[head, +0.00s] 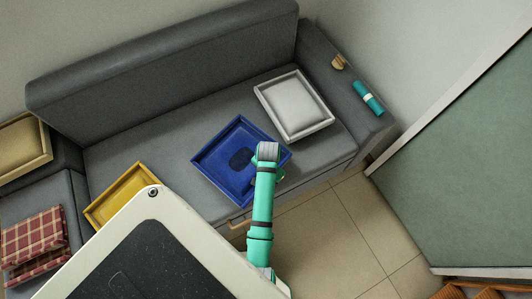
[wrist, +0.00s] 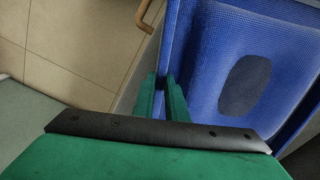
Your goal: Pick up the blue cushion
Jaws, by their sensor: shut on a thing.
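The blue cushion (head: 215,163) is square, with a raised rim and a dark oval patch. It lies on the seat of the grey sofa (head: 130,160), near the front edge. My gripper (head: 268,168) is over its right side in the head view and hides part of it. In the wrist view, my green fingers (wrist: 165,88) are shut on the near edge of the blue cushion (wrist: 205,70), one on each side of the rim. Whether the cushion is clear of the seat cannot be told.
A white square cushion (head: 295,105) lies to the right and a yellow one (head: 115,205) to the left. Red checked cushions (head: 35,240) are at far left. A teal roll (head: 368,97) lies on the armrest. A green panel (head: 470,160) stands right of the tiled floor (head: 330,240).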

